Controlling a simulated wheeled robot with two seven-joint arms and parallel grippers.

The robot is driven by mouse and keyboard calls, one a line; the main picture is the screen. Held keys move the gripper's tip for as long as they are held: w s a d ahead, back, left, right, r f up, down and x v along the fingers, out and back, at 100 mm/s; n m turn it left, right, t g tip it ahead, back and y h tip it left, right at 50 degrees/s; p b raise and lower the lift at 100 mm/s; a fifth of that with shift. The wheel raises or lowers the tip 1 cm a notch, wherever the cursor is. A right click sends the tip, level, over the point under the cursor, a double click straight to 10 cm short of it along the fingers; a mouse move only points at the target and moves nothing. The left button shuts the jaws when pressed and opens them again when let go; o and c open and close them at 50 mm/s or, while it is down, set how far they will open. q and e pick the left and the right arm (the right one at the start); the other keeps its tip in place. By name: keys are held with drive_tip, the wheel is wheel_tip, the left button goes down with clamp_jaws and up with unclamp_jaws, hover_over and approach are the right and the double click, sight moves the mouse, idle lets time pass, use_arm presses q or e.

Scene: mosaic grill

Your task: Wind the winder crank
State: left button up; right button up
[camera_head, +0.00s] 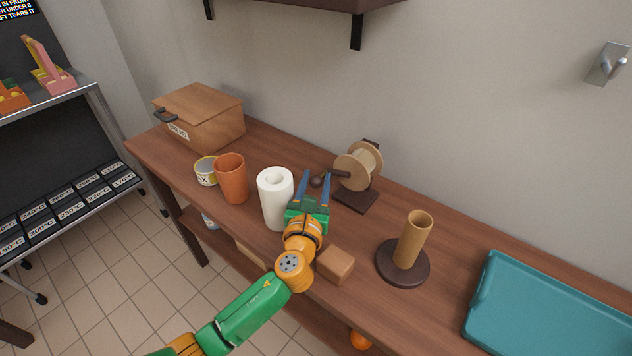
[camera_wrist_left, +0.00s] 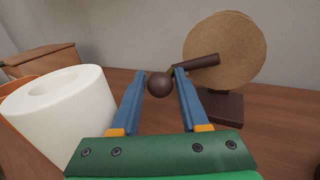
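The winder is a wooden spool (camera_head: 359,166) on a dark brown base (camera_head: 356,200), standing at the back of the bench. Its crank (camera_head: 339,174) sticks out to the left and ends in a dark round knob (camera_head: 317,181). In the left wrist view the crank arm (camera_wrist_left: 204,64) runs from the spool (camera_wrist_left: 226,50) to the knob (camera_wrist_left: 159,85). My left gripper (camera_head: 318,177) is open, its blue fingers pointing at the knob. The knob shows between the fingertips, or just beyond them, with gaps at the sides. My right gripper is not in view.
A paper towel roll (camera_head: 275,200) stands close to the left of my left gripper. A wooden block (camera_head: 335,264) lies near the bench front, beside my arm. An orange cup (camera_head: 232,179), a tube on a round base (camera_head: 403,266) and a teal tray (camera_head: 545,310) stand farther off.

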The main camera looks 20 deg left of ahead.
use_arm(q)
clamp_jaws()
drive_tip(key=shift+f, duration=0.15)
idle(1.0)
